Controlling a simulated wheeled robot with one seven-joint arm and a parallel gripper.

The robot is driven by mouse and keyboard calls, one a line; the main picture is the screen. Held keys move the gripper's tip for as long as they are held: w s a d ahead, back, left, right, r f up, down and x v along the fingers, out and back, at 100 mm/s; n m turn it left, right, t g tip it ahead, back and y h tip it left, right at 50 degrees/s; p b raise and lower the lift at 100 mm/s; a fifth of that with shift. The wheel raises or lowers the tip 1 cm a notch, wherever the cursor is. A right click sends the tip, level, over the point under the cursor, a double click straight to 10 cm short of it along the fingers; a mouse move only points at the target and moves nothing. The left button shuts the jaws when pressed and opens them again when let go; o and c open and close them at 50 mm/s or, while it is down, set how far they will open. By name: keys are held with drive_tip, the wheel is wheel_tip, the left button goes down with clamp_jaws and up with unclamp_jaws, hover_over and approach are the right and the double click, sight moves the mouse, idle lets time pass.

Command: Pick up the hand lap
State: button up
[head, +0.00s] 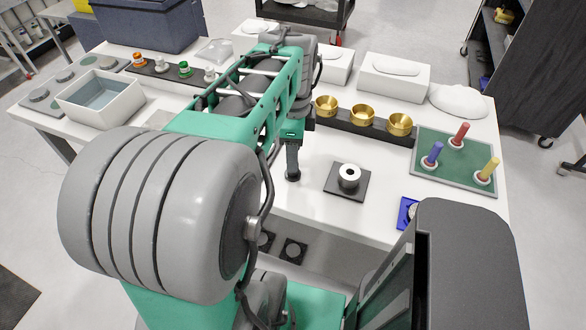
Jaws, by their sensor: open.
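Three upright handles, blue (433,154), red (459,134) and yellow (488,170), stand on round bases on a green mat (426,184) at the right of the white table. They look like hand laps, but I cannot tell which one is meant. My arm reaches over the table from the left. What looks like the dark end of my gripper (293,162) points down near the table's middle, left of the mat and apart from it. My arm hides most of the gripper, and the gap between its fingers does not show. I see nothing held.
A white ring-shaped piece (349,176) sits on a dark plate (333,188) between the gripper and mat. Brass cups (367,115) stand in a dark rack behind. White boxes (393,77) line the back. A blue item (407,213) lies at the front right. A grey-white tray (100,98) stands left.

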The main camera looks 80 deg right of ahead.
wheel_tip(320, 180, down, 4)
drive_tip(key=shift+f, duration=0.15)
drive_tip(key=shift+c, duration=0.3)
clamp_jaws()
idle(0.4)
